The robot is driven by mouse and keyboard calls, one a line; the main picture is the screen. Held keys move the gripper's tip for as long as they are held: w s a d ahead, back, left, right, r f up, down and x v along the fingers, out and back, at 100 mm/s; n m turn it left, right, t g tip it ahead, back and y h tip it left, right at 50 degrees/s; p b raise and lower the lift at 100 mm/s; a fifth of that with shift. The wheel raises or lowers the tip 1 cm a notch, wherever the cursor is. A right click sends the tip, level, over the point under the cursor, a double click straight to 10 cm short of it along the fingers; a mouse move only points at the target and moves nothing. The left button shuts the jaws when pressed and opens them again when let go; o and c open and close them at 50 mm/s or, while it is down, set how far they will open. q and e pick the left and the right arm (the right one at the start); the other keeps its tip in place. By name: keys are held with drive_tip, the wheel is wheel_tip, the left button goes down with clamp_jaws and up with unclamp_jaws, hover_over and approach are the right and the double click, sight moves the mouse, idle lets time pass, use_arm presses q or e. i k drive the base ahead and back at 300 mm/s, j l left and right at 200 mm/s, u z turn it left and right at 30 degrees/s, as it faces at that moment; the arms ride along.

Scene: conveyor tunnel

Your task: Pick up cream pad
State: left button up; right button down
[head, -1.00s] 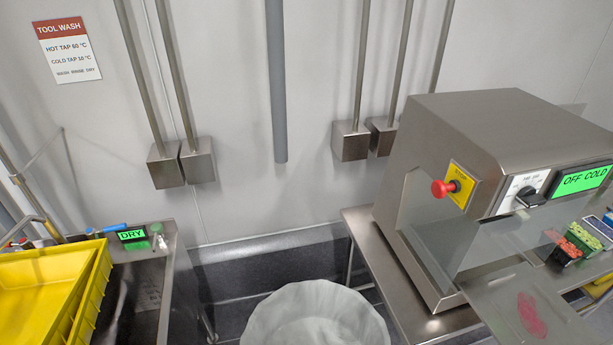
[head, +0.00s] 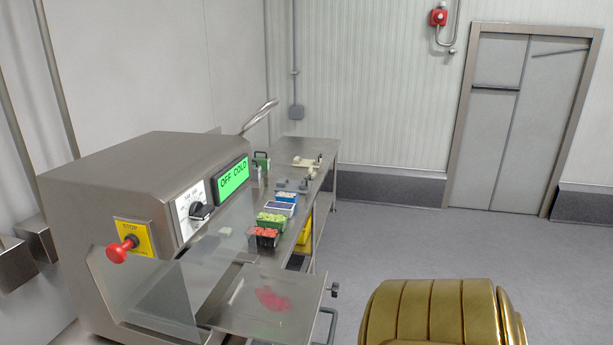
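A small cream-coloured item (head: 306,162) lies near the far end of the steel bench in the head view. It is too small and far off to tell for sure whether it is the cream pad. Dark, handle-like shapes stand close beside it. Neither my left nor my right gripper is in view.
A steel tunnel machine (head: 120,195) reading OFF COLD, with a red stop button (head: 122,249), stands at left. Its outfeed plate (head: 232,305) bears a red smear. Tubs of red pieces (head: 263,237) and green pieces (head: 271,220) line the bench (head: 323,150).

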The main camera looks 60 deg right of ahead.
sight(309, 171)
drive_tip(key=z, duration=2.15)
drive_tip(key=k, duration=0.2)
drive_tip(key=k+z, duration=0.15)
drive_tip(key=z, duration=0.2)
drive_tip(key=k+z, duration=0.15)
drive_tip(key=z, duration=0.2)
drive_tip(key=k+l+z, duration=0.1)
drive_tip(key=z, duration=0.25)
drive_tip(key=i+l, duration=0.15)
drive_tip(key=i, duration=0.35)
drive_tip(key=i+l, duration=0.15)
drive_tip(key=i, duration=0.3)
drive_tip(key=i+l, duration=0.15)
drive_tip(key=i, duration=0.35)
drive_tip(key=i+l, duration=0.15)
drive_tip(key=i, duration=0.3)
drive_tip(key=i+j+u, duration=0.15)
drive_tip(key=i+u, duration=0.2)
drive_tip(key=i, duration=0.2)
drive_tip(key=i+u, duration=0.3)
drive_tip(key=i, duration=0.25)
drive_tip(key=i+l+u, duration=0.1)
drive_tip(key=i+u, duration=0.25)
drive_tip(key=i, duration=0.25)
drive_tip(key=i+l+u, duration=0.35)
drive_tip(key=i, duration=0.2)
drive_tip(key=i+j+u, duration=0.25)
drive_tip(key=i+u, duration=1.1)
drive_tip(key=i+l, duration=0.05)
